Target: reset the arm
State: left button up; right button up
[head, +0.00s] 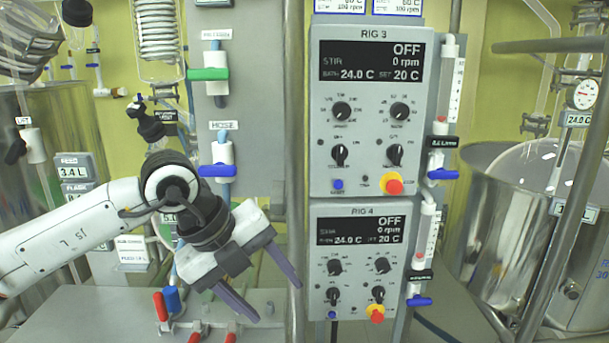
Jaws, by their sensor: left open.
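My left arm (75,235) comes in from the left. My left gripper (262,290) is open and empty, its two dark fingers pointing down and right. It hangs in front of the bench and to the left of the RIG 4 panel (357,262), apart from the panel as far as I can tell. The RIG 3 panel (369,112) is above RIG 4. Both displays read OFF, 0 rpm, 24.0 C and SET 20 C. My right gripper does not show.
A grey upright post (297,150) stands left of the panels. A green-handled valve (208,75) and a blue-handled valve (217,168) sit above my gripper. Red-handled and blue valves (172,299) are low on the bench. A large steel vessel (512,235) stands at right.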

pick_arm(q)
jog(key=s+d+r+g+h, duration=0.1)
jog(key=s+d+g+h, duration=0.1)
jog(key=s+d+h, duration=0.45)
jog(key=s+d+r+g+h, duration=0.1)
jog(key=s+d+h, duration=0.3)
jog(key=d+h, duration=0.4)
jog(key=w+a+f+n+t+y, duration=0.2)
jog(key=w+a+f+n+t, duration=0.2)
jog(key=n+t, duration=0.45)
jog(key=w+a+f+n+t+y, duration=0.25)
jog(key=a+n+t, duration=0.25)
jog(key=n+t, duration=0.3)
jog(key=a+f+n+y, duration=0.6)
jog(key=f+n, duration=0.1)
jog(key=f, duration=0.4)
jog(key=s+a+f+n+g+y, duration=0.2)
jog(key=s+a+f+g+y, duration=0.1)
jog(key=s+f, duration=0.6)
jog(key=s+a+f+n+g+y, duration=0.3)
jog(key=s+a+f+g, duration=0.2)
jog(key=s+f, duration=0.5)
notch_tip(320, 180, down, 5)
jog(key=a, duration=0.2)
jog(key=shift+s+a, duration=0.3)
jog(key=shift+a, duration=0.05)
